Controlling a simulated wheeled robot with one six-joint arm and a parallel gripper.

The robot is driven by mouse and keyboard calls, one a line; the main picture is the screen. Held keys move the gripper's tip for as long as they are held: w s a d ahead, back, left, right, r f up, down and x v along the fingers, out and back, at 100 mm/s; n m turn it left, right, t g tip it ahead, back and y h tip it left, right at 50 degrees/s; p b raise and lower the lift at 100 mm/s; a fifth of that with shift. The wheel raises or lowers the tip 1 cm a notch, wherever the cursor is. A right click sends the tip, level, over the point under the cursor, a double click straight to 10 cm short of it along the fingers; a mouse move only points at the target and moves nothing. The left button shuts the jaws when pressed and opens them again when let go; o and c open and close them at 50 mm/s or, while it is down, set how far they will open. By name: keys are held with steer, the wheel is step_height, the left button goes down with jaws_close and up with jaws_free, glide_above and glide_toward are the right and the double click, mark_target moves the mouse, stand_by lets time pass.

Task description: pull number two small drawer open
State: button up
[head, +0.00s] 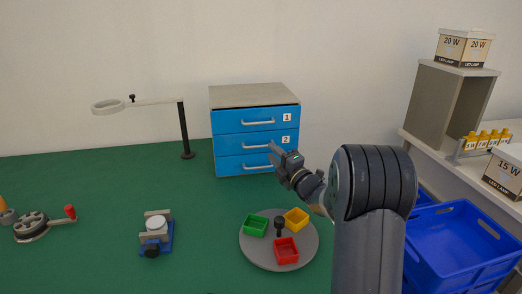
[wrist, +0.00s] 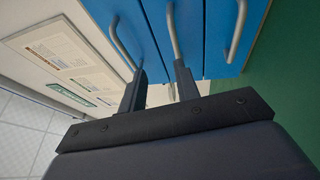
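The small cabinet (head: 254,95) has three blue drawers, each with a pale bar handle. The number two drawer (head: 230,143) is the middle one, with a "2" label and looks closed; its handle (head: 255,147) is partly hidden at the right by my gripper (head: 273,152). In the wrist view my gripper (wrist: 160,70) is open, its two fingers apart in front of the drawers. The right finger's tip overlaps the lower end of the middle handle (wrist: 172,30); the left finger's tip is near the top drawer's handle (wrist: 120,42). I cannot tell whether either touches.
A round grey tray (head: 258,262) with green, yellow and red bins stands in front of the cabinet. A magnifier lamp (head: 183,130) stands left of the cabinet. A blue-based fixture (head: 157,235) and a crank device (head: 35,227) lie on the green table, which is clear between them.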

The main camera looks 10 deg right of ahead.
steer(key=w+a+f, duration=0.1)
steer(key=w+a, duration=0.2)
steer(key=w, duration=0.3)
steer(key=shift+w+f+p, duration=0.2)
steer(key=shift+w+p, duration=0.2)
steer(key=shift+p, duration=0.05)
steer(key=shift+c, duration=0.3)
jaws_close()
steer(key=shift+d, duration=0.1)
